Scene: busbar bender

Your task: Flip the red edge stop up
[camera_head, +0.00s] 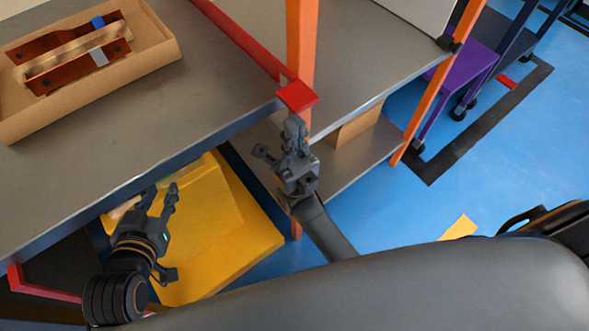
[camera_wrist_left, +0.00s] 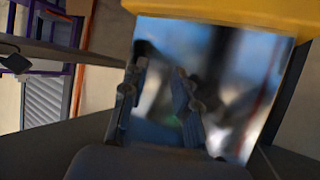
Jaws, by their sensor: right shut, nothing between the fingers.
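The red edge stop (camera_head: 245,48) is a long red bar along the right edge of the grey worktop (camera_head: 180,105), with a square red plate (camera_head: 297,96) at its near end. My right gripper (camera_head: 295,122) is shut and empty, just below the plate in the head view. I cannot tell whether its tip touches the plate. My left gripper (camera_head: 162,188) is open and empty, below the worktop's front edge. Its two parted fingers also show in the left wrist view (camera_wrist_left: 160,72).
A cardboard tray (camera_head: 155,60) with copper-coloured parts sits on the worktop. An orange post (camera_head: 301,40) stands behind the red plate. A yellow block (camera_head: 235,225) lies below the left gripper. Another red bar (camera_head: 45,291) is at lower left.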

